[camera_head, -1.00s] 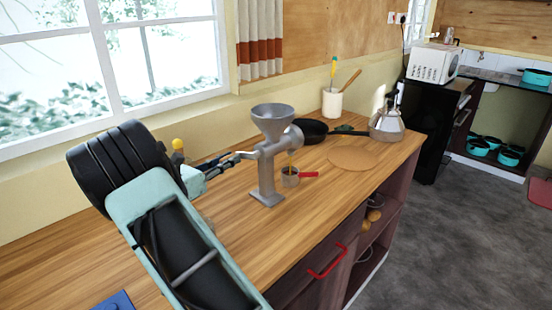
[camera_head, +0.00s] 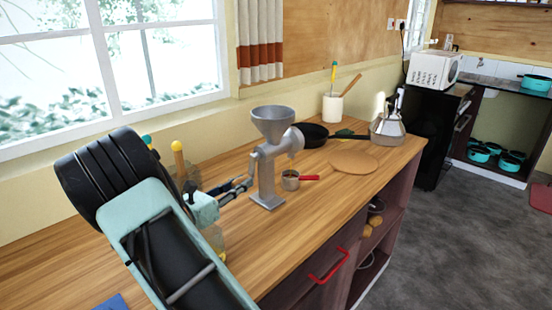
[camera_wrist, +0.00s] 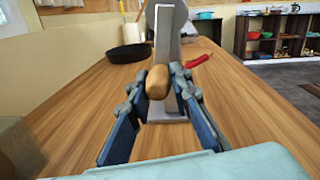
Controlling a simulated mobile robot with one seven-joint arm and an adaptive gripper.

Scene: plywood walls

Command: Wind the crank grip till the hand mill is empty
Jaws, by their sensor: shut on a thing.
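The grey hand mill (camera_head: 267,177) stands upright on the wooden counter, its funnel hopper on top; the hopper's inside is not clear to see. Its brown crank grip (camera_wrist: 158,82) lies between my fingers in the wrist view. My gripper (camera_head: 240,186) is shut on this grip at the mill's left side; it also shows in the wrist view (camera_wrist: 159,76). In the head view my fingers hide most of the grip. A small metal cup (camera_head: 290,181) with a red handle stands under the spout, and a thin brownish streak shows above it.
A dark pan (camera_head: 313,136), a round board (camera_head: 353,160), a kettle (camera_head: 387,125) and a white utensil pot (camera_head: 332,107) stand beyond the mill. The counter's front right is clear.

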